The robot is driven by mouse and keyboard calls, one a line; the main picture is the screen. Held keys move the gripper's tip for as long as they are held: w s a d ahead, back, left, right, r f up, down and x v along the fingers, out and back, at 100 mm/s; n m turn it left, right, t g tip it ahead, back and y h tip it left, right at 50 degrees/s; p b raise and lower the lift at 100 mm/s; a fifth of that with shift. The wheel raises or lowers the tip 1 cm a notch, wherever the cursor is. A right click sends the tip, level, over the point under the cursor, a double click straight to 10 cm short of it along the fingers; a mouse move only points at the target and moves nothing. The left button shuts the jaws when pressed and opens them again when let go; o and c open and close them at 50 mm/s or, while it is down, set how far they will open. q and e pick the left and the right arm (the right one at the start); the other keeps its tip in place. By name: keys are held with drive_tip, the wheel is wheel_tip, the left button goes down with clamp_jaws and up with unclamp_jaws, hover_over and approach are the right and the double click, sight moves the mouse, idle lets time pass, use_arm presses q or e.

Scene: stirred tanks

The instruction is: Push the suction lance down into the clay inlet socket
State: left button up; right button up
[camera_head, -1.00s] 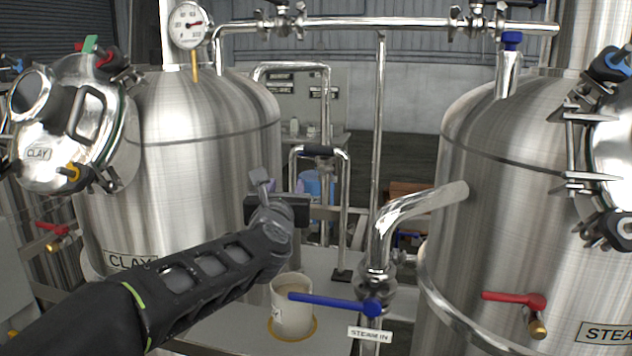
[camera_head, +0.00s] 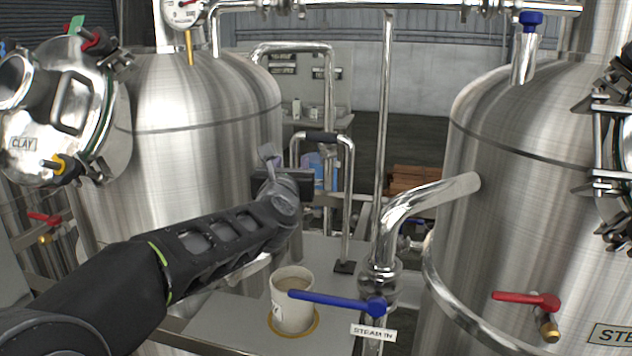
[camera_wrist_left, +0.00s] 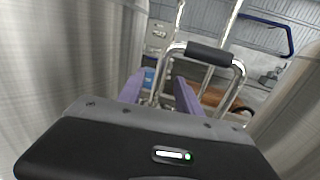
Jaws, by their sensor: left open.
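A bent steel tube with a black grip (camera_head: 322,137), which looks like the suction lance, stands upright in the middle, its right leg reaching down to a dark foot on the bench. My left gripper (camera_head: 308,180) is in front of its left leg, seen from behind. In the left wrist view, its purple fingers (camera_wrist_left: 160,92) are apart with nothing clearly between them, and the lance's black grip (camera_wrist_left: 207,53) shows ahead and above them, to the right. I cannot make out the clay inlet socket. My right gripper is not in view.
The clay tank (camera_head: 165,110) stands left, and another steel tank (camera_head: 530,150) stands right. A beige-filled cup (camera_head: 293,305) sits on the bench below my arm. A bent steel pipe (camera_head: 425,200) and blue-handled valve (camera_head: 335,301) stand close on the right.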

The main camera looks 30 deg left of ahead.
sight(294, 157)
use_arm(q)
drive_tip(key=shift+w+a, duration=0.1)
drive_tip(key=shift+w, duration=0.15)
drive_tip(key=p+x, duration=0.3)
drive_tip(key=x, duration=0.1)
drive_tip(key=shift+w+a, duration=0.1)
drive_tip(key=shift+w, duration=0.2)
clamp_jaws()
idle(0.6)
idle(1.0)
